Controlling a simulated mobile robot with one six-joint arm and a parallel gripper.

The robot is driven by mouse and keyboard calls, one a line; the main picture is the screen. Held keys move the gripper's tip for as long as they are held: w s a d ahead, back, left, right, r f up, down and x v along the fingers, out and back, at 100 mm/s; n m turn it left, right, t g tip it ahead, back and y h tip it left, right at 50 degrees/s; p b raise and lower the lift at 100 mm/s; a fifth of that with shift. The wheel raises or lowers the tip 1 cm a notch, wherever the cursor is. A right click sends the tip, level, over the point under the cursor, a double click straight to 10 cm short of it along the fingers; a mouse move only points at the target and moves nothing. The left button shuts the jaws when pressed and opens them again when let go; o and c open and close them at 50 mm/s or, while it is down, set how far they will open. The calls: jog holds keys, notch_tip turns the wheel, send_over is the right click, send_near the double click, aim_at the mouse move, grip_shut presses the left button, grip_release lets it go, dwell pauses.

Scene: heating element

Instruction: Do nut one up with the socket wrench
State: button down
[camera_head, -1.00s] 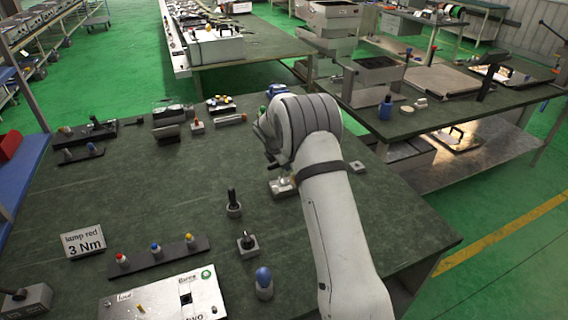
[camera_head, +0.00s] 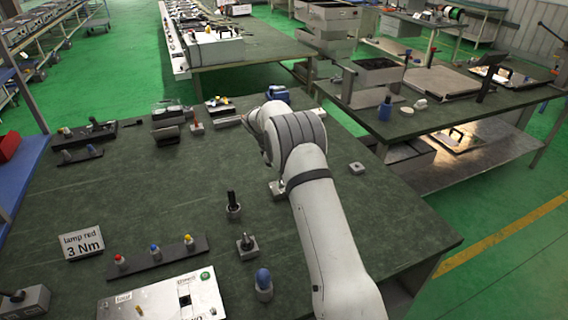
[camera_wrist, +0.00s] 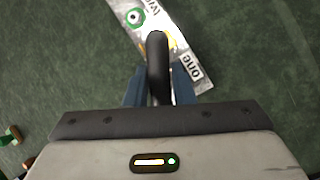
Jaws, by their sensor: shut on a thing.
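My gripper (camera_wrist: 160,88) is shut on a black handle, which I take as the socket wrench (camera_wrist: 158,58). The wrench's lower end is hidden below the handle. A pale plate (camera_wrist: 194,75) lies beyond the fingers in the wrist view, with the printed word "one" and part of "two". Something yellow shows beside the handle near "one"; I cannot tell if it is nut one. I cannot tell whether the wrench touches the plate. In the head view a pale plate (camera_head: 120,304) lies at the front edge, and my arm hides the gripper.
A sign (camera_head: 82,243) reads "lamp red 3 Nm". A dark bar (camera_head: 135,261) carries red, blue and yellow capped pieces. The green table's left middle is clear.

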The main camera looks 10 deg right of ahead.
jog(key=shift+s+f, duration=0.1)
jog(key=shift+a+m+g+p, duration=0.15)
jog(key=shift+m+g+p, duration=0.65)
jog(key=shift+m, duration=1.3)
jog(key=shift+m+g+p, duration=0.35)
jog(key=shift+m+g, duration=0.05)
jog(key=shift+m, duration=0.3)
jog(key=shift+s+a+m+g+y+p, duration=0.15)
jog(key=shift+m+g+y+p, duration=0.25)
jog(key=shift+m, duration=0.9)
jog(key=m+g+y+p, duration=0.1)
jog(key=m, duration=0.3)
jog(key=shift+a, duration=0.1)
jog(key=shift+r, duration=0.2)
